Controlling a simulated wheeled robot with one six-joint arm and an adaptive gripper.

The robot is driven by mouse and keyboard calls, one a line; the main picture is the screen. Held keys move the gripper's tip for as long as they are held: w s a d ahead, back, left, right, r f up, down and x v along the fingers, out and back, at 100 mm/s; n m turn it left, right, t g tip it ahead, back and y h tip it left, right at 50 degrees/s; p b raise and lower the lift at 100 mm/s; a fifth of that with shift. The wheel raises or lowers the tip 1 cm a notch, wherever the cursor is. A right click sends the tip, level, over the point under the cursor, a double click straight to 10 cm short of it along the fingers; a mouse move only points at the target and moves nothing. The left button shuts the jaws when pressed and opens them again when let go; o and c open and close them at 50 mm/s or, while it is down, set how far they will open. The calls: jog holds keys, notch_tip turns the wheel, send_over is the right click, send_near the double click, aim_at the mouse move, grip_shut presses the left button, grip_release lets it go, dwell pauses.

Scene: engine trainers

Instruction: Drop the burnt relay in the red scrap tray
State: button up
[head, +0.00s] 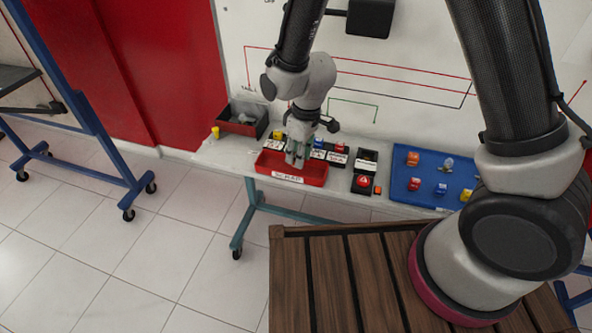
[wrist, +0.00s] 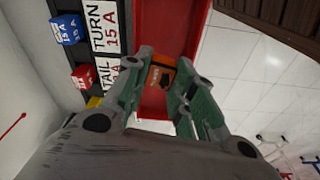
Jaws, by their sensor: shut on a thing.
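The red scrap tray (head: 291,179), labelled SCRAP on its front, sits at the front edge of the bench. My gripper (head: 295,160) points down over the tray in the head view. In the wrist view my gripper (wrist: 166,66) is shut on an orange and black relay (wrist: 161,76), held between its green-padded fingers. The tray's red floor and wall (wrist: 170,32) show behind the relay there. I cannot tell the height of the relay above the tray floor. The head view does not show the relay clearly, as the fingers hide it.
Behind the tray, fuse holders labelled TURN (wrist: 103,26) and TAIL (wrist: 107,73) carry coloured fuses. A dark bin (head: 243,119) stands to the left.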

jog(key=shift+f, duration=0.15)
jog(key=o, duration=1)
jog(key=shift+c, duration=0.2)
notch_tip(320, 180, up, 12)
jog(key=d, duration=0.1)
jog(key=shift+s+d, duration=0.15)
jog(key=shift+s, duration=0.2)
jog(key=s+d+r+m+t, duration=0.1)
jog(key=s+d+r+m, duration=0.3)
jog(key=d, duration=0.6)
jog(key=s+d+r+m+t, duration=0.1)
jog(key=s+d+r+m, duration=0.3)
jog(key=d, duration=0.7)
jog(key=s+d+r+m+t+h, duration=0.1)
jog(key=s+d+r+m, duration=0.2)
jog(key=s+d+r, duration=0.4)
jog(key=d+r, duration=0.3)
jog(key=r, duration=0.1)
jog(key=shift+s+d+m+t, duration=0.25)
jog(key=shift+s+m+t, duration=0.1)
jog(key=shift+m+t, duration=0.05)
